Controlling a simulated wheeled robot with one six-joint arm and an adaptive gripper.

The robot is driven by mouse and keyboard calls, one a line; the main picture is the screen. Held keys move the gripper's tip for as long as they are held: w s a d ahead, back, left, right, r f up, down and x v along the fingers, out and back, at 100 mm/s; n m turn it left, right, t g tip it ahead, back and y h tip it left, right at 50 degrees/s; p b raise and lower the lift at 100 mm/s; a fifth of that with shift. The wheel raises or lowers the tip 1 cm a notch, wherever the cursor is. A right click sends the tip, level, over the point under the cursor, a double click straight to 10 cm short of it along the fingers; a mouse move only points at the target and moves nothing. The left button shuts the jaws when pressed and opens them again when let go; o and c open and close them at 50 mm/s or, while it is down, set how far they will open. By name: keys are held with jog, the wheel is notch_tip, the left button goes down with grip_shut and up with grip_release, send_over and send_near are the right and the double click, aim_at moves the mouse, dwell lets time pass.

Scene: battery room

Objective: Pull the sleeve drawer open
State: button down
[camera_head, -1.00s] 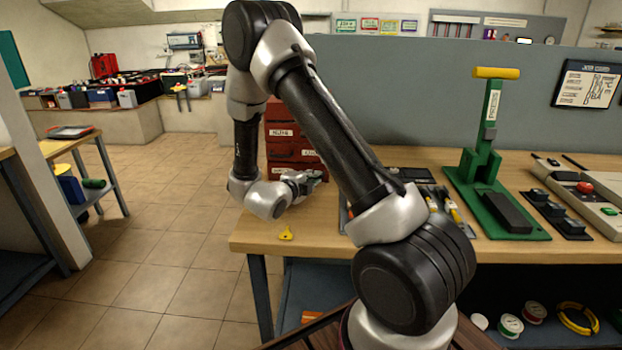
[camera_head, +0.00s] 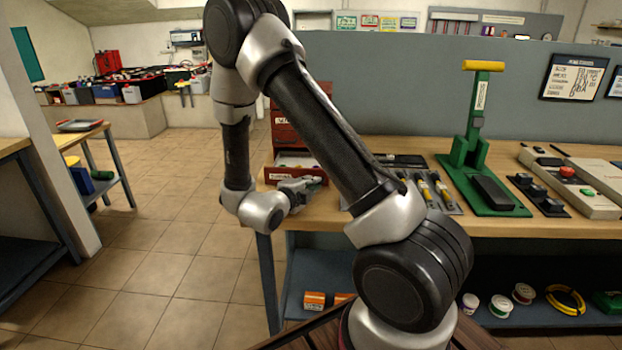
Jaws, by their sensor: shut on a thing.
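The red drawer cabinet (camera_head: 285,130) stands on the left end of the wooden workbench, partly hidden behind my arm. Its lowest visible drawer, the sleeve drawer (camera_head: 282,178), stands out toward me, with its pale inside showing and small items in it. Its front carries a white label too small to read for certain. My gripper (camera_head: 309,184) is at the right part of that drawer's front, shut on its handle. The handle itself is hidden by the fingers.
The workbench (camera_head: 400,222) holds a tray of tools (camera_head: 432,192), a green press (camera_head: 480,150) and a control box (camera_head: 568,175) to the right. Orange boxes (camera_head: 316,300) and spools (camera_head: 500,305) lie on the shelf below. Tiled floor is free at left.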

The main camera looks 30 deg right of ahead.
jog(key=shift+s+a, duration=0.5)
jog(key=shift+s, duration=0.25)
jog(key=shift+s+a, duration=0.45)
jog(key=shift+s, duration=0.25)
jog(key=c, duration=1.5)
grip_release()
jog(key=shift+c, duration=0.2)
jog(key=v, duration=1.2)
